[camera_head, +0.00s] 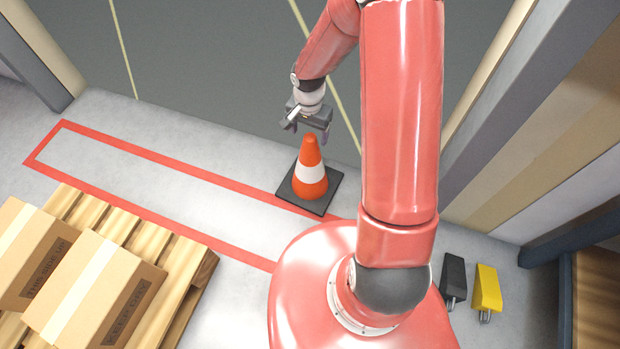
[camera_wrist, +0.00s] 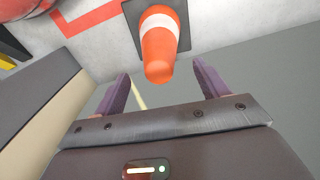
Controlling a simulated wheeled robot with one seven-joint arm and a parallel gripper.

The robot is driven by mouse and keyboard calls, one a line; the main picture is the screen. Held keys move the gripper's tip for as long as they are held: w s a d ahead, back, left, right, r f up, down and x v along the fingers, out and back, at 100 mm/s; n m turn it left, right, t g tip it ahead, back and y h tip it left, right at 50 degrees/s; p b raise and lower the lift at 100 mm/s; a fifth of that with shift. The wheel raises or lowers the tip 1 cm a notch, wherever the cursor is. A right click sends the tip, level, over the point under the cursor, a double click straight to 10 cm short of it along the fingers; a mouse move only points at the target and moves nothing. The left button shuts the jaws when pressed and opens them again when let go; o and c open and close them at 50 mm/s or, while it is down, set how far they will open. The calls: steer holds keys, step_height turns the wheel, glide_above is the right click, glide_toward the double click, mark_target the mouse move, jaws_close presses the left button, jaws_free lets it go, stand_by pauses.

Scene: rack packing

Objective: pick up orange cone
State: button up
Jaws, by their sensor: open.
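The orange cone (camera_head: 311,184) with a white band stands upright on its dark square base on the floor, near the far edge of the pale concrete. My gripper (camera_head: 310,130) is just beyond and above the cone's top, open and empty. In the wrist view the cone (camera_wrist: 157,58) points its tip toward my gripper (camera_wrist: 164,90). The tip appears between the two purple fingers, with space on both sides. I cannot tell the exact gap in depth.
A red floor line (camera_head: 180,170) runs past the cone's base. A wooden pallet (camera_head: 190,265) with cardboard boxes (camera_head: 95,290) stands at the lower left. A black block (camera_head: 453,277) and a yellow block (camera_head: 487,288) lie at the lower right. A wall (camera_head: 550,120) rises on the right.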

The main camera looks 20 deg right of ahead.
mark_target(310, 164)
step_height(310, 164, down, 5)
steer(key=shift+d+r+b, duration=0.1)
steer(key=shift+d+b, duration=0.05)
steer(key=shift+b, duration=0.2)
jaws_close()
stand_by(0.3)
